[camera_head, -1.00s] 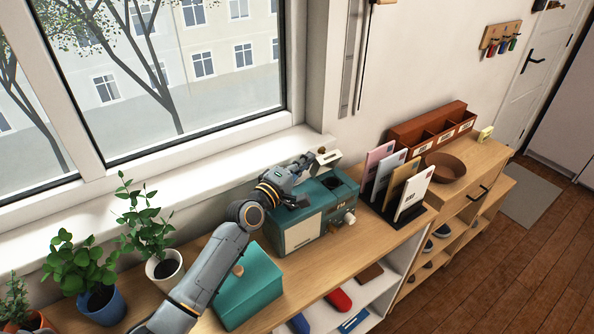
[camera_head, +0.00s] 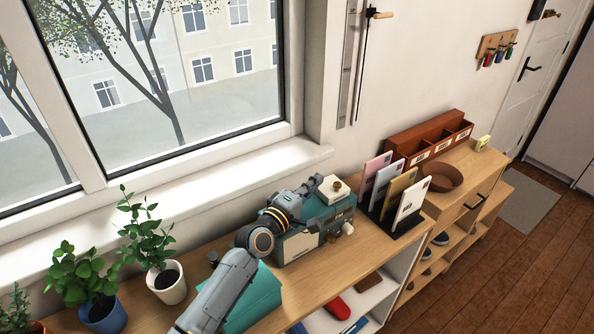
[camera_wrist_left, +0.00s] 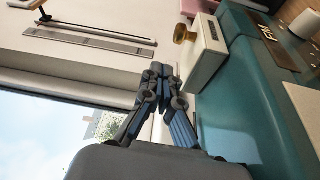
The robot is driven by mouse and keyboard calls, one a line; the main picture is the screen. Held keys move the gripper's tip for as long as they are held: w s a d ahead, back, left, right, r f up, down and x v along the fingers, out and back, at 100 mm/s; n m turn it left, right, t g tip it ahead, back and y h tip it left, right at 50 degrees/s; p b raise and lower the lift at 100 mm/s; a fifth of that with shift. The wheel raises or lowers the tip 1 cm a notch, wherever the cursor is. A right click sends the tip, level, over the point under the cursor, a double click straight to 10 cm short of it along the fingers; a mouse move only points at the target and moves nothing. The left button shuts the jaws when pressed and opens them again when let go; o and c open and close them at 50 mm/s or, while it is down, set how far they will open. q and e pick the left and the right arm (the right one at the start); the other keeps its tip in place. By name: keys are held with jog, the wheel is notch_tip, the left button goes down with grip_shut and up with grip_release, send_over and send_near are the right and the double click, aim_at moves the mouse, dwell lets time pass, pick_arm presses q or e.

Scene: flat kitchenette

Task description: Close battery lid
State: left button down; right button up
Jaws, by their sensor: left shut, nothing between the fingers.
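The teal radio (camera_head: 300,240) stands on the wooden sideboard below the window. Its cream battery lid (camera_head: 332,191), with a brass knob on top, lies over the right part of the radio's top and covers the dark opening. I cannot tell whether it sits fully flush. In the left wrist view the lid (camera_wrist_left: 207,62) and the teal radio body (camera_wrist_left: 235,85) show at the right. My left gripper (camera_head: 314,183) is shut and empty, close beside the lid on its window side; its fingertips also show in the wrist view (camera_wrist_left: 162,72). Contact is unclear. My right gripper is out of view.
A letter rack (camera_head: 393,222) with several envelopes stands close right of the radio. Beyond it are a brown bowl (camera_head: 443,180) and a reddish-brown organizer (camera_head: 428,140). Potted plants (camera_head: 167,284) stand at the left.

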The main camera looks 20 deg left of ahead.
pick_arm(q)
jog(key=shift+s, duration=0.1)
dwell(0.6)
jog(key=v, duration=1.2)
